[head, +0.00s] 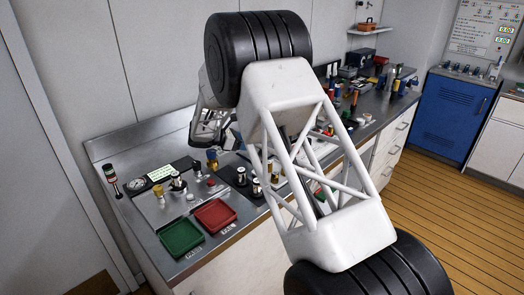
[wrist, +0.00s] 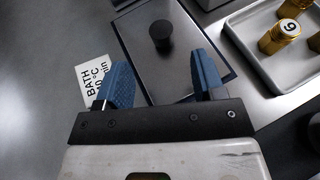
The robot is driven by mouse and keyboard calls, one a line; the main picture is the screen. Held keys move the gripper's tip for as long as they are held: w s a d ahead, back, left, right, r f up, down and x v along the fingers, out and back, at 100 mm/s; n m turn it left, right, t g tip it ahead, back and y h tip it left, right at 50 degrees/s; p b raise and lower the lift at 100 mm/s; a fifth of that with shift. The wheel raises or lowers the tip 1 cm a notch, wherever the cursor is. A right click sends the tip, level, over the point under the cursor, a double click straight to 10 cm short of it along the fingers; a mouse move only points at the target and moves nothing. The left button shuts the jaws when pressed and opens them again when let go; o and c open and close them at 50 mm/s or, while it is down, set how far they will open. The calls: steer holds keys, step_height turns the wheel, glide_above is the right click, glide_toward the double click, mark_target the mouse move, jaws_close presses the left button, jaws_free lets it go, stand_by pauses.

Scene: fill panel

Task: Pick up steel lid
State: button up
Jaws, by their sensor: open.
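The steel lid (wrist: 138,45) is a flat, dark grey square plate with a round black knob (wrist: 161,34) near its middle, seen in the wrist view. My gripper (wrist: 163,70) is open and empty, with two blue ribbed fingers spread wide. It is over the near part of the lid, and the knob shows just beyond the fingertips, between their lines. I cannot tell the height of the fingers above the lid. In the head view my gripper (head: 212,138) is over the steel bench, and I cannot make out the lid behind my arm.
A white label reading BATH (wrist: 94,83) lies left of the lid. A pale tray (wrist: 252,63) with gold cylinders (wrist: 272,41) stands to the right. In the head view a green tray (head: 181,238) and a red tray (head: 214,216) sit near the bench's front edge.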

steer(key=shift+x, duration=1.15)
steer(key=shift+x, duration=2.6)
steer(key=shift+d, duration=0.1)
steer(key=c, duration=1.1)
steer(key=shift+r, duration=0.15)
steer(key=shift+r, duration=4.85)
